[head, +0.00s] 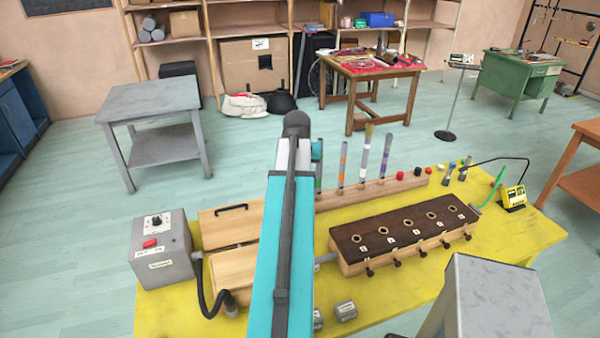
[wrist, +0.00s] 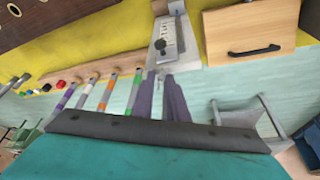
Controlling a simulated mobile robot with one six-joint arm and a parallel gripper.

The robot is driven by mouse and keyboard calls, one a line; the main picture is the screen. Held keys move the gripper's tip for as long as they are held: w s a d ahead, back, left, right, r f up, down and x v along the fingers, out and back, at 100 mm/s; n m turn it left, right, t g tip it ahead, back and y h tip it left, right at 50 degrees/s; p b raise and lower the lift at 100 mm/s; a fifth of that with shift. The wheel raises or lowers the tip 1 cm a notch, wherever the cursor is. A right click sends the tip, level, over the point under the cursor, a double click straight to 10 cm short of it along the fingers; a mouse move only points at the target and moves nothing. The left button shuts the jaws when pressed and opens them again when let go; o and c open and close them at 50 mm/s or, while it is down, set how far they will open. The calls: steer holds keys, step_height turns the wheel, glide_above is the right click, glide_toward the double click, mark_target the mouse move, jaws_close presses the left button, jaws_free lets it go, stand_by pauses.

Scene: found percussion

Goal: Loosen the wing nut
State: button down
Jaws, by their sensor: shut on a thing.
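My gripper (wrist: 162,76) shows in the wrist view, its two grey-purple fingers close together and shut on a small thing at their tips. That thing is at the wing nut's likely place, but it is too small and blurred to make out its shape. The fingertips are at the near edge of a pale grey metal plate (wrist: 188,52) with a dark round knob or hole and small markings. In the head view my own teal arm hides the gripper, the plate and the wing nut.
On the yellow table (head: 530,237) stand a dark-topped wooden box (head: 405,222), a rail with several striped tubes (head: 342,165), light wooden boxes (head: 232,258) and a grey control box (head: 163,250). Small grey blocks (head: 345,311) lie near the front. A black cable hangs beside the control box.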

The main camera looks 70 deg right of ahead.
steer(key=shift+d+r+n+t, duration=0.15)
steer(key=shift+n+t, duration=0.45)
steer(key=shift+n, duration=0.8)
steer(key=shift+s+d+n+t+y+p, duration=0.1)
steer(key=shift+n+t+y, duration=0.1)
steer(key=shift+n, duration=0.5)
steer(key=shift+s+a+n+t+y+p, duration=0.1)
steer(key=shift+n+t+y, duration=0.1)
steer(key=shift+n, duration=0.5)
steer(key=shift+d+n+t+y+p, duration=0.1)
steer(key=shift+n+t+y, duration=0.1)
steer(key=shift+n, duration=0.5)
steer(key=shift+d+n+y, duration=0.15)
steer(key=shift+n+y, duration=0.25)
steer(key=shift+n, duration=0.9)
steer(key=shift+n+t+y, duration=0.3)
steer(key=shift+n+t, duration=0.1)
steer(key=shift+n, duration=0.3)
